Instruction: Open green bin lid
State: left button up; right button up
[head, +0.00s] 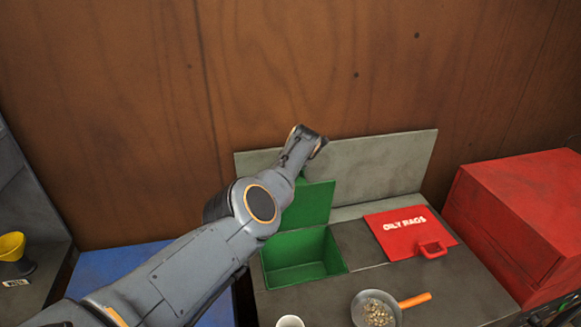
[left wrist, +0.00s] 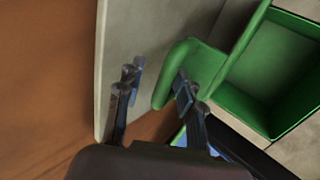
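The green bin (head: 300,262) is set in the grey bench top, and its empty green inside shows. Its green lid (head: 308,206) stands raised at the back edge of the opening, roughly upright. In the left wrist view, the bin (left wrist: 262,75) is at the right and the lid's green handle (left wrist: 168,82) is at the middle. My left gripper (left wrist: 158,82) has its fingers apart at the handle, one finger at the handle's loop and the other to the left of it. Whether they touch is unclear. In the head view, my left forearm and wrist hide the gripper. My right gripper is out of view.
A red lid marked "OILY RAGS" (head: 402,230) lies shut right of the green bin. A pan (head: 376,308) with small bits and a white cup (head: 290,321) stand in front. A red box (head: 520,215) is at the right. A grey back panel (head: 385,168) stands behind.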

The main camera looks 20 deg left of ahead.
pick_arm(q)
jog(key=shift+w+r, duration=0.15)
jog(key=shift+r, duration=0.1)
jog(key=r, duration=0.9)
jog(key=shift+s+r, duration=0.15)
jog(key=shift+s, duration=0.05)
jog(key=shift+w+r, duration=0.1)
jog(key=shift+r, duration=0.05)
